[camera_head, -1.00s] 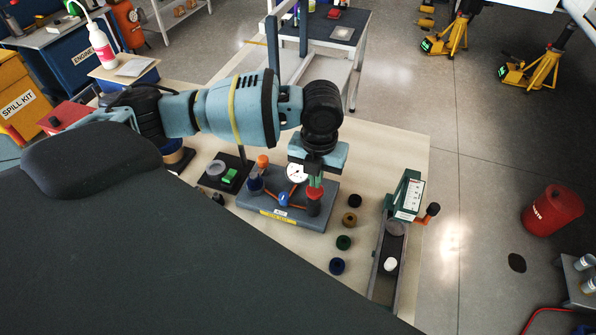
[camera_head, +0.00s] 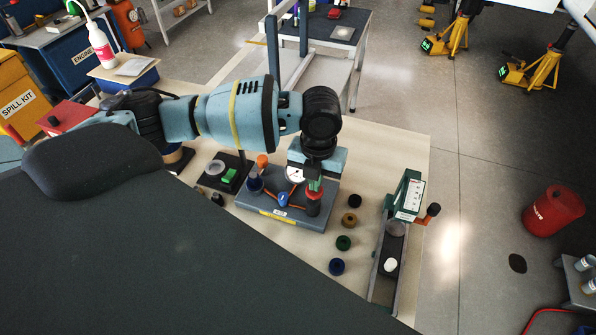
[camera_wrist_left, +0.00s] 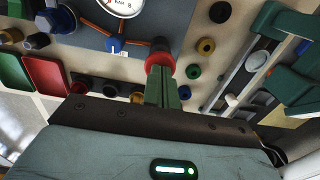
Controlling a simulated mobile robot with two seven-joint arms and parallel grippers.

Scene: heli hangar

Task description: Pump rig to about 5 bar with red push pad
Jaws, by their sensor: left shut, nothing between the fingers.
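The pump rig (camera_head: 262,213) is a grey base with a yellow-edged label on the table. The red push pad (camera_head: 314,194) tops a dark cylinder at its right side; the red pad (camera_wrist_left: 160,60) also shows in the left wrist view. My left gripper (camera_head: 315,186) is shut and empty, pointing down, with its green fingertips at the top of the pad. The fingers (camera_wrist_left: 164,82) appear to touch it in the wrist view. The white gauge (camera_head: 294,174) is partly hidden behind my gripper; its face (camera_wrist_left: 122,4) is cut off, so its reading is unclear. My right gripper is out of view.

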